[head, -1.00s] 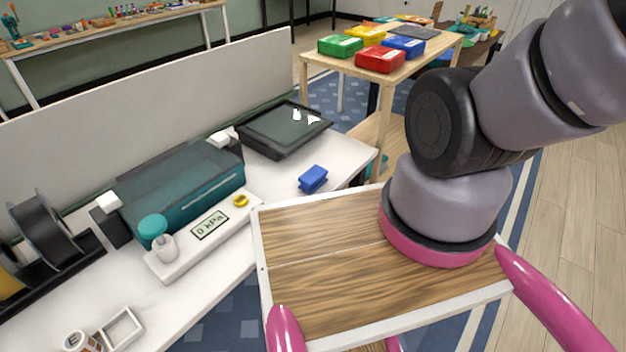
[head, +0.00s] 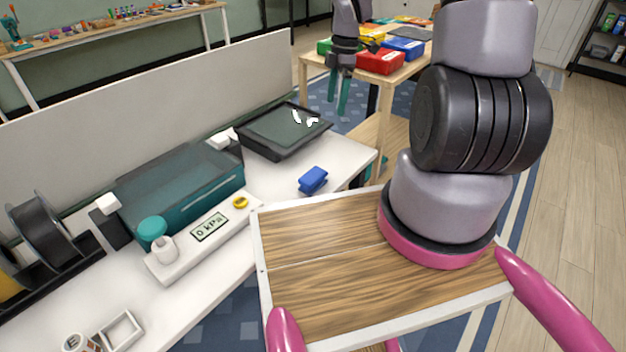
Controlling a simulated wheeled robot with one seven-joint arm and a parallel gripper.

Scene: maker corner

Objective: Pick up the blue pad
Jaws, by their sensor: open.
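The blue pad (head: 313,180) is a small, thick blue block. It lies on the white worktop near its right end, in front of the dark tablet-like device. My gripper (head: 338,100) is in the upper middle of the head view, pointing down with its two teal fingers apart and nothing between them. In the picture it is above and a little right of the pad, clear of it. Nothing hides the pad.
The white worktop (head: 262,183) also bears a teal machine (head: 180,188), a gauge strip reading 0 kPa (head: 209,227), a dark screen device (head: 283,129) and black spools (head: 45,228). A grey partition (head: 150,88) backs it. A wooden table (head: 385,83) with coloured boxes stands behind.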

